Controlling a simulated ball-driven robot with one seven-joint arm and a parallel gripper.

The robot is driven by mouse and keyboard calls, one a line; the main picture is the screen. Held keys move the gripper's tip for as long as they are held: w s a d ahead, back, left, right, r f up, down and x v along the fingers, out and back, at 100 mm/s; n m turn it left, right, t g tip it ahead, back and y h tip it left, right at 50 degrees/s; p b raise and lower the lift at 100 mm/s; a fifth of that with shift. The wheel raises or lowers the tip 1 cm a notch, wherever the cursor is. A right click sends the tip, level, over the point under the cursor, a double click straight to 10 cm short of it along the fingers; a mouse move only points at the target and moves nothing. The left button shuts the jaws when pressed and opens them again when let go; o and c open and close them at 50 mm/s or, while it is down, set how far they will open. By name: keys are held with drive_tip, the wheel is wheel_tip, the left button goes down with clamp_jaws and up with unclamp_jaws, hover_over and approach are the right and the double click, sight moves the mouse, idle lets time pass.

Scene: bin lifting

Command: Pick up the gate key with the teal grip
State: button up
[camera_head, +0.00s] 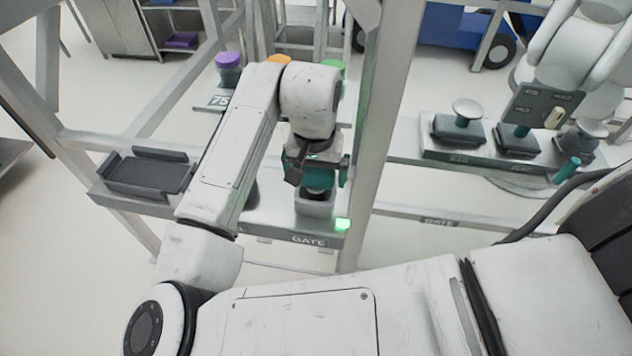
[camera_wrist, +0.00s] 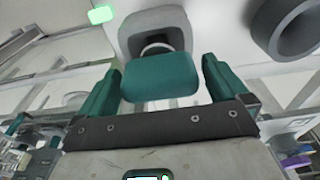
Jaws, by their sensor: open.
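The gate key's teal grip (camera_wrist: 160,77) is a rounded block in the wrist view. It stands at a grey holder (camera_wrist: 154,25), with a pale ring showing between them. In the head view the holder (camera_head: 315,208) sits on the ledge above the word GATE, and the teal grip (camera_head: 318,178) shows partly under my gripper (camera_head: 316,176). My gripper is open, and its two teal fingers are on either side of the grip in the wrist view (camera_wrist: 160,70). Gaps show between the grip and both fingers. The key's lower part is hidden in the holder.
A green light (camera_head: 342,224) glows beside the holder. A metal post (camera_head: 370,130) rises close to the right. An empty dark tray (camera_head: 148,175) is at the left. Purple (camera_head: 228,61), orange (camera_head: 279,60) and green tops stand behind my arm. Dark blocks (camera_head: 458,130) stand on the right ledge.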

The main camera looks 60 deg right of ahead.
drive_tip(key=shift+f, duration=0.2)
drive_tip(key=c, duration=1)
drive_tip(key=shift+r, duration=0.2)
drive_tip(key=shift+r, duration=1.25)
drive_tip(key=s+r, duration=0.3)
drive_tip(key=s, duration=0.1)
drive_tip(key=s+r, duration=0.3)
drive_tip(key=s, duration=0.2)
drive_tip(key=s+a+r, duration=0.1)
drive_tip(key=s+r, duration=0.3)
drive_tip(key=s, duration=0.1)
drive_tip(key=shift+r, duration=0.1)
drive_tip(key=shift+r, duration=0.1)
